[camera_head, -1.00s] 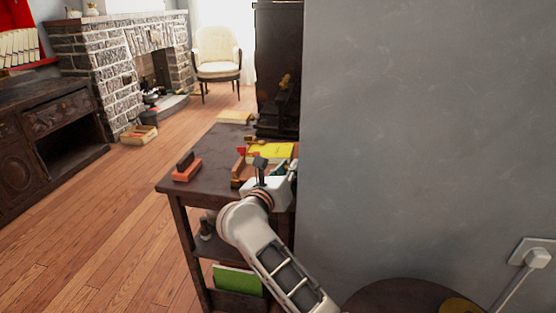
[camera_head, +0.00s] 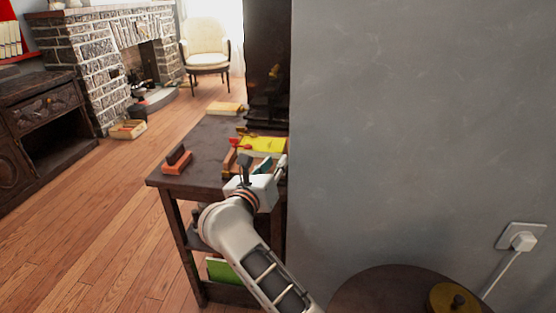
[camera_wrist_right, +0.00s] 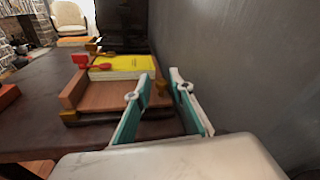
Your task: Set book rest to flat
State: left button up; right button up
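I cannot tell the exact tilt of the rest. In the wrist view my right gripper (camera_wrist_right: 163,78) has its teal fingers apart at the right end of the rest. A small brass-coloured piece (camera_wrist_right: 161,88) shows between them; I see no grip on it. My left gripper is not in view.
The dark table (camera_head: 205,140) also bears a red-orange block (camera_head: 178,162) at left and a pale book (camera_head: 225,108) at the back. A grey wall (camera_head: 420,120) stands close on the right. A round table (camera_head: 385,290) is at lower right.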

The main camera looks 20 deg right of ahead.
jog(key=shift+v, duration=2.15)
